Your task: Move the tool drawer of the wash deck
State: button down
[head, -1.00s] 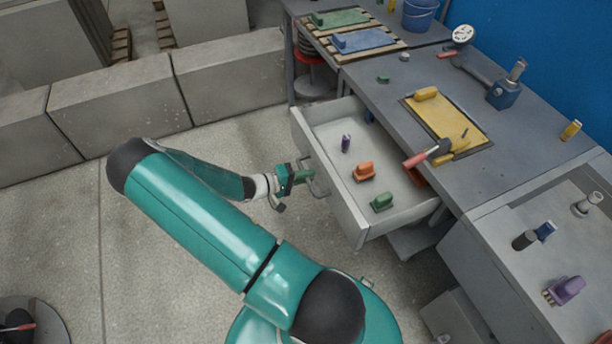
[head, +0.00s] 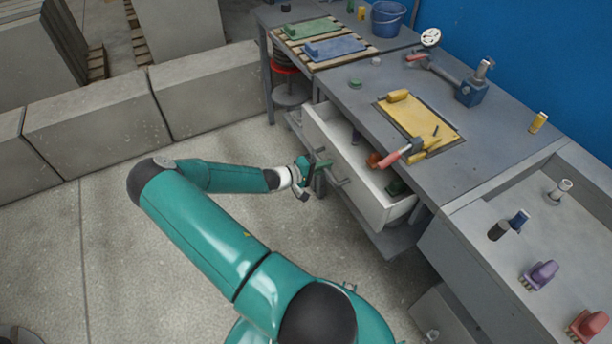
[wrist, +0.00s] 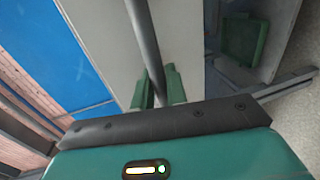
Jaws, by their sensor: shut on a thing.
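The tool drawer (head: 368,192) is a pale grey box under the wash deck (head: 440,172). It stands partly open in the head view, its front tilting across the picture. My gripper (head: 319,172) is at the drawer's front, shut on its bar handle (head: 341,182). In the wrist view the dark handle bar (wrist: 146,45) runs between the green fingers of my gripper (wrist: 158,88). Inside the drawer are an orange brush (head: 374,160) and a green brush (head: 397,187), partly under the deck's edge.
A sink (head: 535,235) with brushes stands at right. Concrete blocks (head: 100,125) line the left. The floor left of the drawer is clear.

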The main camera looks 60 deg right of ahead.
jog(key=x, duration=0.3)
jog(key=r+x, duration=0.1)
jog(key=x, duration=0.2)
jog(key=r+x, duration=0.1)
jog(key=x, duration=0.3)
jog(key=shift+s+d+r, duration=0.1)
jog(key=shift+s+d, duration=0.05)
jog(key=c, duration=1.5)
grip_release()
jog(key=shift+d, duration=0.15)
jog(key=v, duration=1.4)
